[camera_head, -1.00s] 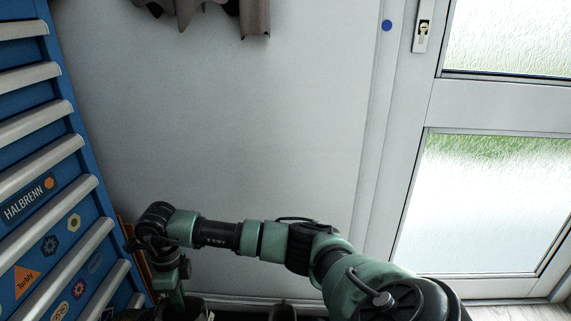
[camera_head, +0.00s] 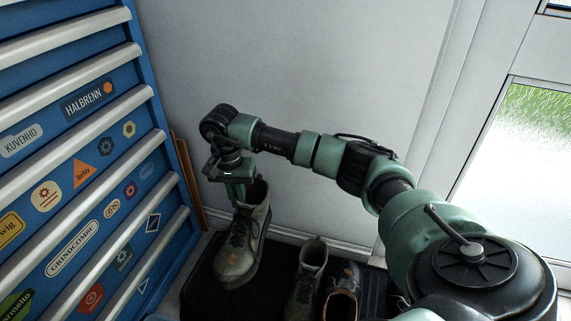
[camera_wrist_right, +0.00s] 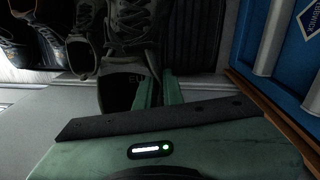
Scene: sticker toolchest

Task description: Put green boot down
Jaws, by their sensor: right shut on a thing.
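The green boot (camera_head: 240,243) is grey-green with dark laces. It is upright over the left part of a black mat (camera_head: 203,292). My right gripper (camera_head: 238,192) points down and is shut on the top of the boot's shaft. In the right wrist view, the gripper fingers (camera_wrist_right: 158,90) meet the boot (camera_wrist_right: 121,88) at its opening. I cannot tell whether the sole touches the mat. My left gripper is in neither view.
The blue tool chest (camera_head: 112,185) with stickers is close on the left. A white wall (camera_head: 300,70) stands behind.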

